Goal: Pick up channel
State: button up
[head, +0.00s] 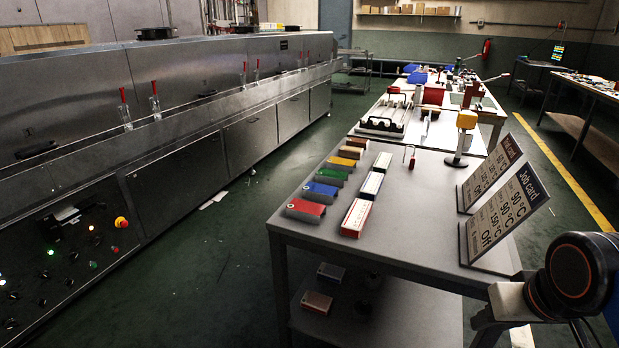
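No object in the head view can be surely told as the channel. On the near grey table (400,247) lies a row of flat blocks with grey ends: a red block (306,209), a blue block (320,191), a green block (331,176), a yellow block (341,163) and others behind. To their right lie a red box with a pale top (356,218), a dark blue box with a pale top (372,186) and a red-sided pale box (382,162). Part of my arm shows at the lower right; my gripper is out of view.
Job card boards (500,215) stand at the table's right. The table's front middle is clear.

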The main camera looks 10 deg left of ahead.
aim_at(330, 177)
jog(key=j, duration=0.7)
jog(key=k+j+z, duration=0.1)
jog(key=j, duration=0.6)
jog(key=i+l+u, duration=0.1)
jog(key=u, duration=0.35)
jog(key=i+j+u, duration=0.2)
jog(key=u, duration=0.25)
jog(key=i+j+u, duration=0.1)
jog(key=i+u, duration=0.15)
jog(key=u, duration=0.15)
jog(key=i+u, duration=0.2)
jog(key=u, duration=0.25)
jog(key=i+u, duration=0.25)
jog(key=u, duration=0.15)
jog(key=i+u, duration=0.25)
jog(key=i, duration=0.5)
jog(key=i+z, duration=0.15)
jog(key=z, duration=0.2)
jog(key=i+j+z, duration=0.1)
jog(key=z, duration=0.3)
jog(key=i, duration=0.05)
